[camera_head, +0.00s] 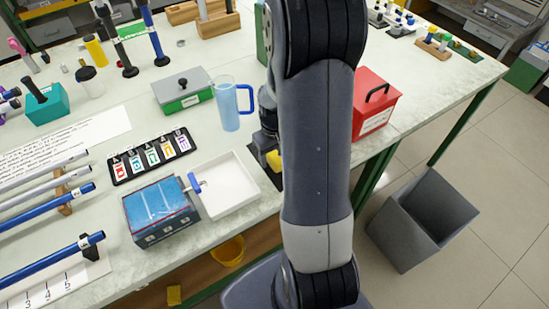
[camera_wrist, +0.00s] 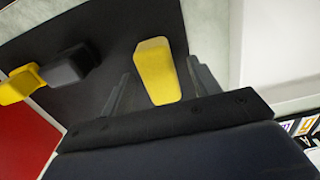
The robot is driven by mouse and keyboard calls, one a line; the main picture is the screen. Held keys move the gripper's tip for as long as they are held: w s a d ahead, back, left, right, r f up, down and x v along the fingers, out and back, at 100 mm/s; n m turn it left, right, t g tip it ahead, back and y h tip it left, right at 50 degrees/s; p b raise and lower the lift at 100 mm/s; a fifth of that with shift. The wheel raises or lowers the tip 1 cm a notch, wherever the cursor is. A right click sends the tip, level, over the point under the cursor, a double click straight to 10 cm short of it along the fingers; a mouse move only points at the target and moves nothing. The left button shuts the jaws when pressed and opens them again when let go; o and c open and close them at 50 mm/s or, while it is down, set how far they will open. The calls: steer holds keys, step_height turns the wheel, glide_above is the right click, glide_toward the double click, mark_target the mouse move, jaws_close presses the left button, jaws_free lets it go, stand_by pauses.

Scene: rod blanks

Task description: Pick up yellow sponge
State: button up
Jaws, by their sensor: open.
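A yellow sponge (camera_wrist: 158,75) lies on a dark mat (camera_wrist: 112,25) in the wrist view. My gripper (camera_wrist: 158,68) is open, with one finger on each side of the sponge and a visible gap at each side. I cannot tell how far the fingertips are above the mat. In the head view a bit of yellow (camera_head: 274,160) shows beside my arm at the dark mat (camera_head: 258,175); my arm hides the rest.
A yellow and black object (camera_wrist: 45,75) lies left of the sponge, near a red surface (camera_wrist: 30,125). In the head view a white tray (camera_head: 245,178), a blue mug (camera_head: 228,108) and a red box (camera_head: 372,112) stand around my gripper. A grey bin (camera_head: 400,245) stands on the floor.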

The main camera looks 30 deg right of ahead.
mark_target(275, 155)
steer(key=shift+f, duration=0.3)
steer(key=c, duration=1)
steer(key=shift+c, duration=0.3)
steer(key=shift+r, duration=0.15)
step_height(275, 155, up, 10)
steer(key=shift+f, duration=0.1)
